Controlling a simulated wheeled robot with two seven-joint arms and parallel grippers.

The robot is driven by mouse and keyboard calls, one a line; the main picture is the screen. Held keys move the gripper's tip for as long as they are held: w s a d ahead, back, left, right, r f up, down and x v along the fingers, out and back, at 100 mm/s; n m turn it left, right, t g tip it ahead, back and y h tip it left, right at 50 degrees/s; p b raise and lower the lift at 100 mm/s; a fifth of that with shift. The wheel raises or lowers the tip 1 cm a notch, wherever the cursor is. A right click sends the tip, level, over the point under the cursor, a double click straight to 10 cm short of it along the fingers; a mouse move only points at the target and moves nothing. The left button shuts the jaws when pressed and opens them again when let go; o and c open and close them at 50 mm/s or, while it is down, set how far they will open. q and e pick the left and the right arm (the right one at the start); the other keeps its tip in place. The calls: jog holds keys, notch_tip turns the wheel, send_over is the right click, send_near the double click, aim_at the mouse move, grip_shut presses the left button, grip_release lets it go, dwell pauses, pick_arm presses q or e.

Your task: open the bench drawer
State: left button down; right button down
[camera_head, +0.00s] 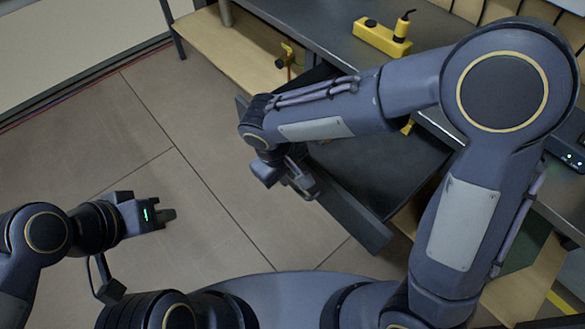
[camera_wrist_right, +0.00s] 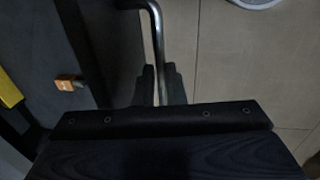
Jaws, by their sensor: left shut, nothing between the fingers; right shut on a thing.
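The bench drawer (camera_head: 352,212) stands pulled out from under the bench, with its dark interior showing in the head view. In the right wrist view its metal bar handle (camera_wrist_right: 157,45) runs between the fingers of my right gripper (camera_wrist_right: 158,86), which is shut on it. In the head view my right gripper (camera_head: 306,188) is at the outer side of the drawer front, and my right arm covers part of the drawer. My left gripper (camera_head: 167,215) is shut and empty, over the floor left of the drawer and apart from it.
A small orange piece (camera_wrist_right: 68,82) and part of a yellow thing (camera_wrist_right: 8,90) show at the left of the wrist view. The tiled floor (camera_head: 150,130) in front of the drawer is clear.

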jog(key=c, duration=1.5)
grip_release()
jog(key=shift+r, duration=0.1)
jog(key=r, duration=0.2)
jog(key=r+p, duration=0.1)
jog(key=r, duration=0.2)
jog(key=s+a+r, duration=0.1)
jog(key=r, duration=0.1)
jog(key=shift+a+r+p, duration=0.1)
jog(key=shift+r+p, duration=0.15)
jog(key=shift+p, duration=0.1)
